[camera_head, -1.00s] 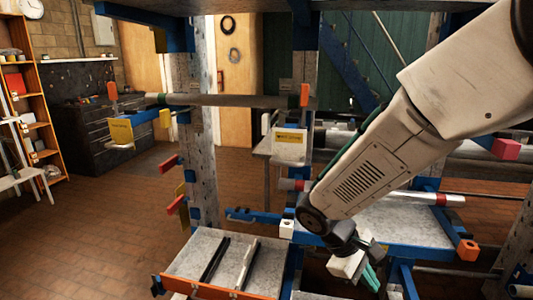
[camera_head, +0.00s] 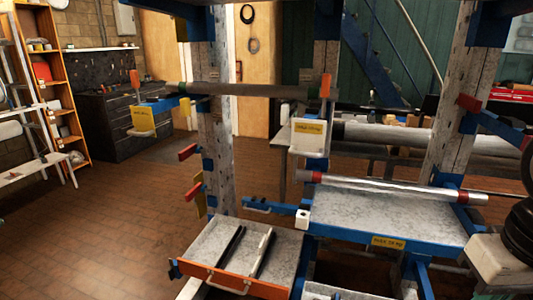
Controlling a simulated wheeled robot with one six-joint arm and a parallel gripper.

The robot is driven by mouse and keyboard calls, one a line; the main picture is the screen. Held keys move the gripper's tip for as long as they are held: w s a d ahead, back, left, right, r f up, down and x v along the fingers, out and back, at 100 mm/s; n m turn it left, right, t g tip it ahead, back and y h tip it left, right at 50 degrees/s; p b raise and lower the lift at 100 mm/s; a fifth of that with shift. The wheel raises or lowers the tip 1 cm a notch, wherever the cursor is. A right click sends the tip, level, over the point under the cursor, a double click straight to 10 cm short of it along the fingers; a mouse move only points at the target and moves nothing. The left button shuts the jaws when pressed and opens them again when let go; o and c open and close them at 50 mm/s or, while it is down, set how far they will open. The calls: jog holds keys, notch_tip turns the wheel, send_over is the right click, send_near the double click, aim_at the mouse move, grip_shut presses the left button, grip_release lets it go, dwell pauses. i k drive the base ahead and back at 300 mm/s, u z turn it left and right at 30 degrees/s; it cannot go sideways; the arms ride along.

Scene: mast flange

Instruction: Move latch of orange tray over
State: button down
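The orange tray is a grey tray with an orange front lip (camera_head: 235,280), low at the bottom centre of the head view. A pale handle shows on the lip's front. A dark ringed joint and a pale block of my own arm show at the right edge, well right of the tray. My gripper's fingers are not visible.
A blue-edged shelf (camera_head: 385,222) with a silver roller (camera_head: 385,187) stands right of the tray. A blue bar (camera_head: 268,205) with a white end block (camera_head: 302,218) sticks out just above the tray. Wooden posts rise behind. The brick floor (camera_head: 95,235) at the left is clear.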

aim_at(172, 271)
jog(key=u, duration=1.9)
jog(key=i, duration=1.95)
jog(key=z, duration=0.6)
